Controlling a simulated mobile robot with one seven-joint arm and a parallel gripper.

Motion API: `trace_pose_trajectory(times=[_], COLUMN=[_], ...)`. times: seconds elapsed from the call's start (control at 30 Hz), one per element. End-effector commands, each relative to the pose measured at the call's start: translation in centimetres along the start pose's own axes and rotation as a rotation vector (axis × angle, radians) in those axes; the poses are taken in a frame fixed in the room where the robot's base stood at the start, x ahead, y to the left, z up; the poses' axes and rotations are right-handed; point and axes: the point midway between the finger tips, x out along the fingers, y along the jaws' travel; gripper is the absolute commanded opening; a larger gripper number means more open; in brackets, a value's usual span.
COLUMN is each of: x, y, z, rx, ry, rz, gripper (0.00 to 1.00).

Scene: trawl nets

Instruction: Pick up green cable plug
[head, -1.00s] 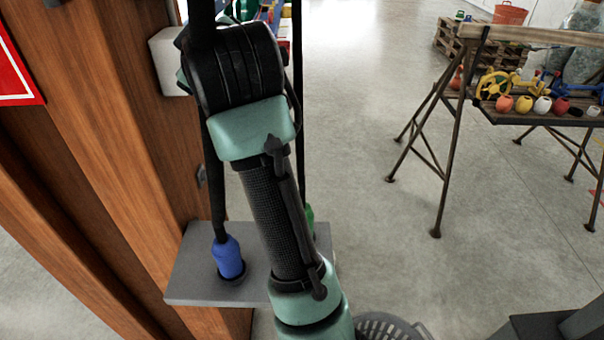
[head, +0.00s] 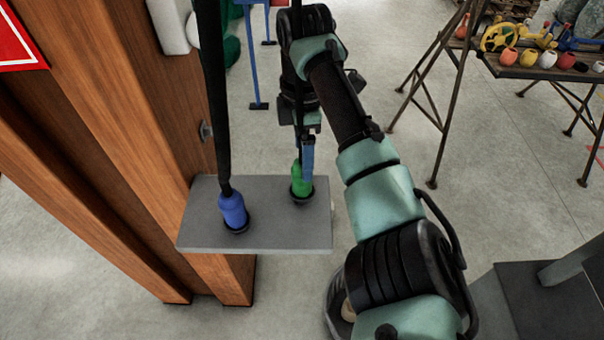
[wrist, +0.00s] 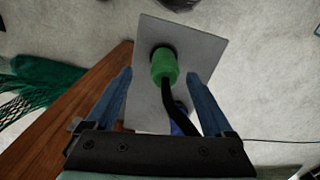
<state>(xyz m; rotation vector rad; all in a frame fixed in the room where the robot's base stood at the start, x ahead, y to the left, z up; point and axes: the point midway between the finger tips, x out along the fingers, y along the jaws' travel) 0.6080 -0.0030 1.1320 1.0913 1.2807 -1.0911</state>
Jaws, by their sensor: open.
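The green cable plug (head: 301,178) stands upright on the grey shelf (head: 275,239), with a black cable rising from its top. In the wrist view the green plug (wrist: 164,66) lies between and slightly beyond the two blue fingers. My gripper (head: 307,155) is open, its fingers at the plug's upper part in the head view. The wrist view shows my gripper (wrist: 161,84) with a gap on each side of the plug. A blue cable plug (head: 233,211) stands to the left on the same shelf, also with a black cable; it is partly hidden in the wrist view.
A wooden post (head: 120,130) borders the shelf on the left. A trestle table (head: 515,68) with floats stands at the back right. Open concrete floor lies behind the shelf.

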Motion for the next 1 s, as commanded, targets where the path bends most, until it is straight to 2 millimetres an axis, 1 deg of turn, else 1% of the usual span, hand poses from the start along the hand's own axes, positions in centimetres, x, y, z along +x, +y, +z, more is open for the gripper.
trace_pose_trajectory(times=[0.1, 0.27, 0.33, 0.47, 0.5, 0.6, 0.7, 0.87, 0.93, 1.0], x=[1.4, 2.3, 3.0, 4.9, 5.7, 6.8, 7.2, 7.2, 7.2, 7.2], y=[0.0, -0.1, -0.4, -0.9, -0.8, -0.8, -0.7, -0.7, -0.7, -0.7], z=[0.0, 0.0, -0.1, -0.4, -0.4, -0.4, -0.4, -0.4, -0.4, -0.4], rx=[0.002, 0.002, 0.002, 0.002, 0.002, 0.002, 0.002, 0.001, 0.001, 0.001], ry=[0.000, -0.001, 0.000, 0.000, -0.001, -0.001, -0.001, -0.001, -0.001, -0.001], rz=[-0.002, 0.000, -0.001, -0.001, -0.001, 0.000, 0.002, 0.003, 0.003, 0.003], gripper=[0.87, 0.87, 0.87, 0.87, 0.87, 0.87, 0.87, 0.87, 0.78, 0.65])
